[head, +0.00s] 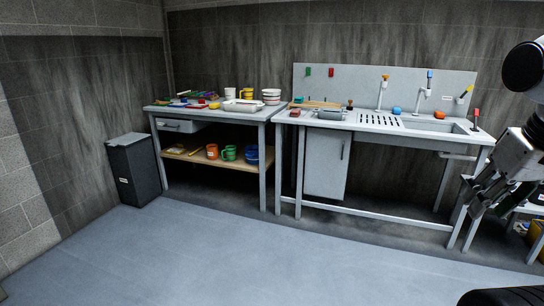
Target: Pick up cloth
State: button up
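I cannot single out the cloth with certainty at this size. Small coloured items lie on the left workbench (160,108), among them a flat green item (205,94) and a flat red item (195,106). On the sink bench (459,128) are a blue lump (397,111) and an orange lump (439,115); I cannot tell what they are made of. My gripper (473,200) is at the right edge, in front of the sink bench's right end. Its fingers look apart, with nothing seen between them. It is well away from the left workbench.
A dark bin (134,170) stands left of the workbench. Mugs (230,153) sit on its lower shelf (195,156). Taps (421,95) rise behind the sink. A small stand (532,208) is at the far right. The grey floor (240,250) in front is clear.

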aim_at(295, 113)
jog(key=i+u, duration=0.4)
jog(key=i, duration=1.25)
jog(key=i+j+z, duration=0.1)
jog(key=i, duration=0.5)
jog(key=i+j+z, duration=0.1)
jog(key=i, duration=0.45)
jog(key=i+j+z, duration=0.1)
jog(key=i, duration=0.5)
jog(key=i+j+z, duration=0.35)
jog(key=i, duration=0.2)
jog(key=i+j+z, duration=0.35)
jog(key=i, duration=0.2)
